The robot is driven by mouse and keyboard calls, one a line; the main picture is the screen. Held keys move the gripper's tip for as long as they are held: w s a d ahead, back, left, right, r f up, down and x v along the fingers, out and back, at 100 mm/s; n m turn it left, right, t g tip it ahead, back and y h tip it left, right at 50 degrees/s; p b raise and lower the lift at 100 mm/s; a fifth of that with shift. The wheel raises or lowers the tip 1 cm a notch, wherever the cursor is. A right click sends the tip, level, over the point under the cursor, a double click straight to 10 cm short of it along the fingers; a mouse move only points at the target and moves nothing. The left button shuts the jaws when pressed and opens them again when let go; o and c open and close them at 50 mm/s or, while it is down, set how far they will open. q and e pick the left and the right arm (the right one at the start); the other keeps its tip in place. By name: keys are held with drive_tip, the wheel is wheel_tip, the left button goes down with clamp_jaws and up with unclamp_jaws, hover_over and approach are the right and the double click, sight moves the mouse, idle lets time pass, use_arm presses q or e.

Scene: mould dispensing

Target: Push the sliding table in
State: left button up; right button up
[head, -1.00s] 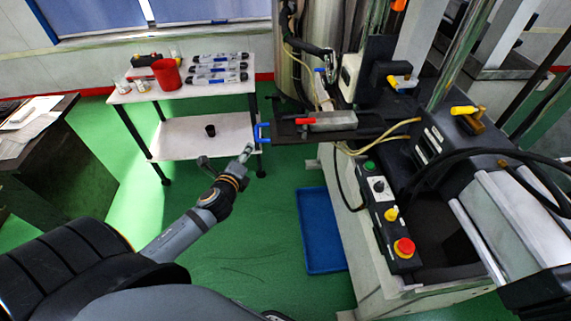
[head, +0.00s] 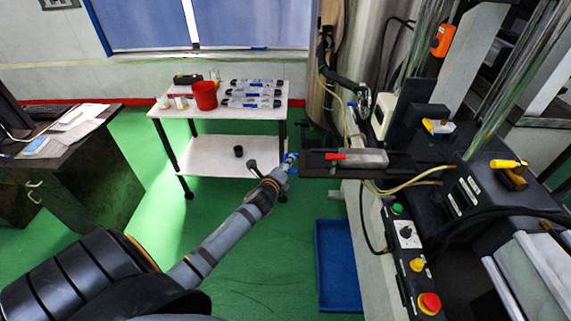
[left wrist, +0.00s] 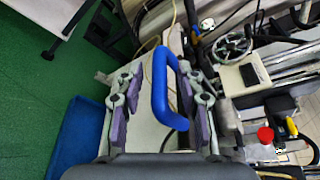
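The sliding table is a dark flat plate (head: 313,158) on the left side of the machine. It carries a grey metal block (head: 368,158) with a red part (head: 333,156) at its left end. A blue handle is at the plate's left end; in the left wrist view the blue handle (left wrist: 160,88) is a U-shaped bar. My left gripper (head: 288,163) is at this handle. In the left wrist view, its two purple-padded fingers are spread on either side of the handle, and the gripper looks open. My right gripper is not in view.
A white two-tier cart (head: 225,154) holds a red cup (head: 205,95), several dark-ended cylinders and small jars. A blue tray (head: 338,265) lies on the green floor beside the machine. A control panel with a red button (head: 429,302) is at right. A dark desk (head: 75,170) stands at left.

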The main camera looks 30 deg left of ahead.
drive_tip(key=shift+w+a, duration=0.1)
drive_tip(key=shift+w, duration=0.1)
use_arm(q)
clamp_jaws()
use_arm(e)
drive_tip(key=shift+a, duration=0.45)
use_arm(q)
drive_tip(key=shift+f, duration=0.1)
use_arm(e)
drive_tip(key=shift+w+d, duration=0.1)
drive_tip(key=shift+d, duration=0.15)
